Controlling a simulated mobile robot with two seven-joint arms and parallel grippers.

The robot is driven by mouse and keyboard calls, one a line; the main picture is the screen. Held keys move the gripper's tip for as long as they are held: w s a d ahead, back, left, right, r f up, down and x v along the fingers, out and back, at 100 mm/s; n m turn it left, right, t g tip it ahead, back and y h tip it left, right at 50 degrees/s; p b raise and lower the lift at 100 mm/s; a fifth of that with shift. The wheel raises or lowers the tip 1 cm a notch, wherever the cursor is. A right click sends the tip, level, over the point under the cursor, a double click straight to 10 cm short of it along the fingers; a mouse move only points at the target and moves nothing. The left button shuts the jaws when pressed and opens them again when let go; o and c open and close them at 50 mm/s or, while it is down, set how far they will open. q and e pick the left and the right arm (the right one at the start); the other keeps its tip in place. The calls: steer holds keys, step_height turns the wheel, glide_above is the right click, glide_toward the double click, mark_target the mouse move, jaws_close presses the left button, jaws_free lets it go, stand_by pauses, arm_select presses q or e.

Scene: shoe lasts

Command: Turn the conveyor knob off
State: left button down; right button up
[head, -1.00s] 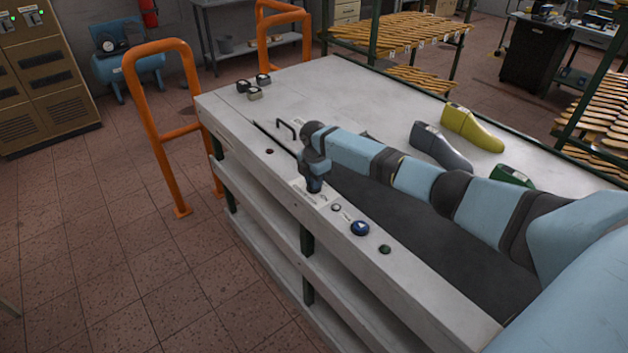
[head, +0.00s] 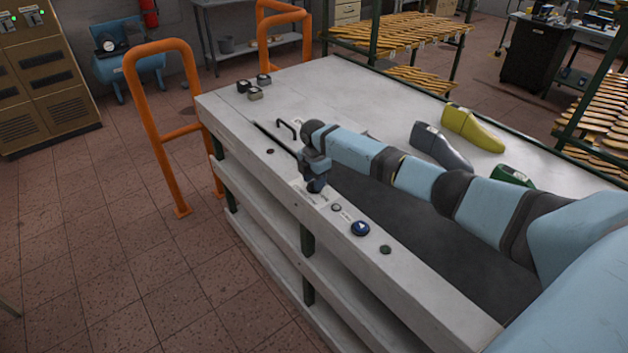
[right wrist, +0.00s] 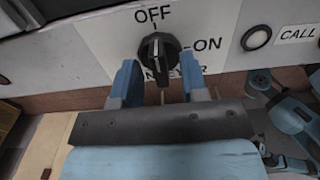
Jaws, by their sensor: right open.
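The conveyor knob (right wrist: 158,52) is black and round with a raised ridge, on a white label plate (right wrist: 205,22). OFF is printed above it and ON to its right. Its ridge stands roughly upright, toward OFF. My right gripper (right wrist: 158,76) is open, its blue fingers on either side of the knob's lower part; I cannot tell whether they touch it. In the head view my right gripper (head: 316,186) points down at the bench's front rail and hides the knob. My left gripper is not in view.
A blue button (head: 360,228) and a dark green button (head: 385,249) sit nearer along the rail. A black handle (head: 286,128) stands beyond the gripper. Yellow (head: 472,128), grey (head: 440,149) and green (head: 513,175) lasts lie on the bench (head: 340,85). Orange railings (head: 150,125) stand left.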

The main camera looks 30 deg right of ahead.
step_height(320, 180, up, 14)
steer(key=b, duration=0.1)
steer(key=shift+f, duration=0.2)
stand_by(0.4)
steer(key=s+a+f+m+t+y+p, duration=0.1)
steer(key=s+a+f+m+t, duration=0.15)
steer(key=s+a+f, duration=0.6)
steer(key=s+a+f+m+t+y+p, duration=0.1)
steer(key=s+a+f+m+t+y, duration=0.15)
steer(key=s+a+f, duration=0.65)
steer(key=s+a+f+m+t+p, duration=0.1)
steer(key=s+a+f+m+t, duration=0.2)
steer(key=s+a+f+m, duration=0.5)
steer(key=s+d+r+m+t, duration=0.1)
steer(key=s+r+m+t, duration=0.2)
steer(key=s, duration=0.9)
step_height(320, 180, up, 3)
steer(key=shift+s+d+f+p, duration=0.1)
steer(key=shift+s+d+p, duration=0.15)
steer(key=shift+p, duration=0.2)
